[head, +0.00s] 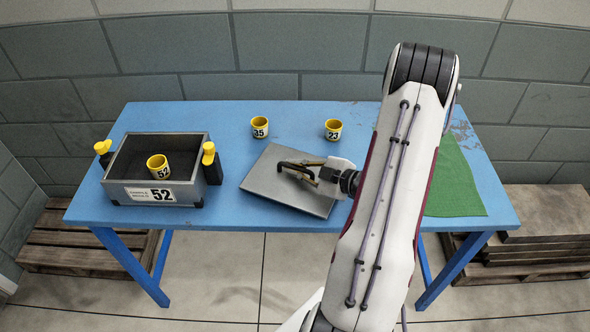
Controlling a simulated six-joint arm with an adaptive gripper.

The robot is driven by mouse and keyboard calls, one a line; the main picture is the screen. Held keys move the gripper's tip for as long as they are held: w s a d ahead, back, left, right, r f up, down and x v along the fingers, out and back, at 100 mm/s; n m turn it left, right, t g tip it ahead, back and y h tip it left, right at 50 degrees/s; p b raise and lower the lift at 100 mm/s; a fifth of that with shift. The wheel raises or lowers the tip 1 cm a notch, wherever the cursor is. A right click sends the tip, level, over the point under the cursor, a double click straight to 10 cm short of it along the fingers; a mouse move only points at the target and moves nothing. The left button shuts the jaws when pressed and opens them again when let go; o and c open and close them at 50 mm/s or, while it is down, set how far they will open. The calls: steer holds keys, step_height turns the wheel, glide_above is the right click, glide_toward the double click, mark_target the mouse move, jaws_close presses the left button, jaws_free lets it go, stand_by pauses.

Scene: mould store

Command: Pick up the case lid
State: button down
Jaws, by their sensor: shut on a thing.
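The case lid (262,183) is a flat grey plate on the blue table, right of the open grey case. A dark bar-shaped handle shows on its top, partly hidden by my gripper. My gripper (285,168) reaches in from the right, low over the lid's middle, and is shut on the lid's handle. The lid looks flat; I cannot tell whether it is clear of the table. The case (190,187) stands open at the left, marked 52, with a yellow cup (158,165) marked 52 inside.
Yellow cups marked 35 (260,127) and 23 (333,129) stand behind the lid. A green cloth (455,185) lies at the right.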

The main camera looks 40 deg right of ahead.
mark_target(294, 166)
steer(key=shift+r, duration=4.8)
